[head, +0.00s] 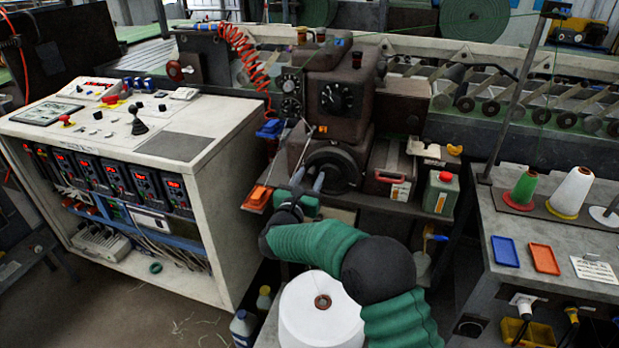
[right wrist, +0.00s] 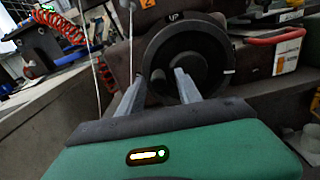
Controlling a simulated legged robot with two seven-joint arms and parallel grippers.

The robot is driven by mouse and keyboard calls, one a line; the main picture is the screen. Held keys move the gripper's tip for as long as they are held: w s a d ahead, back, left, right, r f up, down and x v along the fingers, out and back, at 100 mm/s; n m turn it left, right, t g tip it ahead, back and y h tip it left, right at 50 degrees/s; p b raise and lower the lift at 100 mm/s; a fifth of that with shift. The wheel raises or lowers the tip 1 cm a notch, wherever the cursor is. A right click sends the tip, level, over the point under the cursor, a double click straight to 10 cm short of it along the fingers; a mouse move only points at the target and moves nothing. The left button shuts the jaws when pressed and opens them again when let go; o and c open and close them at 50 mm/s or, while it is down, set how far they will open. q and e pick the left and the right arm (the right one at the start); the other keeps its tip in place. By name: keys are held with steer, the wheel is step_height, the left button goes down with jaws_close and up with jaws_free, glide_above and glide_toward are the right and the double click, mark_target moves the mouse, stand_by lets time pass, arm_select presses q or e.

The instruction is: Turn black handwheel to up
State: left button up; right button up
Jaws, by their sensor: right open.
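The black handwheel (head: 340,163) is mounted low on the front of the dark brown machine. In the right wrist view the handwheel (right wrist: 203,50) fills the upper middle. A white mark (right wrist: 229,72) shows at its right side, and an "UP" label (right wrist: 174,16) sits above its rim. My right gripper (head: 309,179) is open and empty, its fingers pointing at the wheel's lower left part. In the right wrist view its fingertips (right wrist: 160,77) overlap the wheel; I cannot tell whether they touch it. My left gripper is not in view.
A white control cabinet (head: 215,170) stands left of the machine. An orange tray (head: 258,198) sits left of the wheel. A brown box (head: 386,172) and a green can (head: 441,193) stand to its right. Thin threads hang left of the wheel.

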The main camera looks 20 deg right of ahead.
steer(key=shift+w+d, duration=0.1)
steer(key=shift+w, duration=0.05)
steer(key=shift+a, duration=0.25)
steer(key=shift+c, duration=0.8)
steer(key=shift+d, duration=0.1)
jaws_close()
